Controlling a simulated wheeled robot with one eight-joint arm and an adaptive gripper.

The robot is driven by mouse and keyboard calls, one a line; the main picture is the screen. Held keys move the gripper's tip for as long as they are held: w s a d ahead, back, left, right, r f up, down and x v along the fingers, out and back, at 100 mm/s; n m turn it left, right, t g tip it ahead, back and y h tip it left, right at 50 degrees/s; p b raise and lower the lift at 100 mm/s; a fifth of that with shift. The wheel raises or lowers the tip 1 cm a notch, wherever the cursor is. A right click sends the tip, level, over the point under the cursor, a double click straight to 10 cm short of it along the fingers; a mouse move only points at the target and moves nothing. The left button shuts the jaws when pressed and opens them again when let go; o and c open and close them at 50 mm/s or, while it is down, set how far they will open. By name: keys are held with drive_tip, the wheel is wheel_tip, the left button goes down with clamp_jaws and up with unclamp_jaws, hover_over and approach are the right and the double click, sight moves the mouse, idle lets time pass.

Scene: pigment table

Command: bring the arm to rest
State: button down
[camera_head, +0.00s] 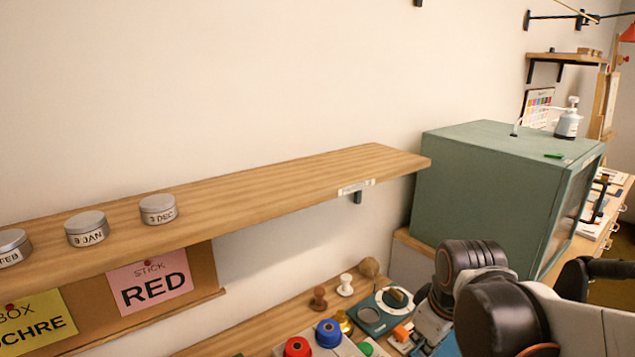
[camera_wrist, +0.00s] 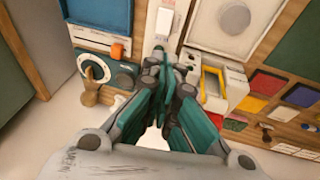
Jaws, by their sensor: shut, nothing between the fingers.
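My gripper (camera_wrist: 158,62) points over the table in the wrist view. Its teal fingers are together with nothing held between them. In the head view my dark, jointed arm fills the lower right, in front of the green cabinet; the fingers cannot be made out clearly there. Below the fingertips in the wrist view lies the wooden table (camera_wrist: 140,25) with its gear. I cannot tell whether the fingertips touch anything.
A wooden shelf (camera_head: 290,187) carries round tins (camera_head: 158,208) at the left. A green cabinet (camera_head: 485,185) stands right of the shelf. Red (camera_head: 297,347) and blue (camera_head: 328,333) knobs are at bottom centre. A yellow frame (camera_wrist: 224,82) and coloured squares (camera_wrist: 267,83) lie right of my fingers.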

drive_tip(key=s+r+m+t, duration=0.3)
drive_tip(key=s+r+m, duration=0.2)
drive_tip(key=s, duration=0.3)
drive_tip(key=shift+s+r+m+t, duration=0.2)
drive_tip(key=shift+s+m+t, duration=0.2)
drive_tip(key=shift+m, duration=0.5)
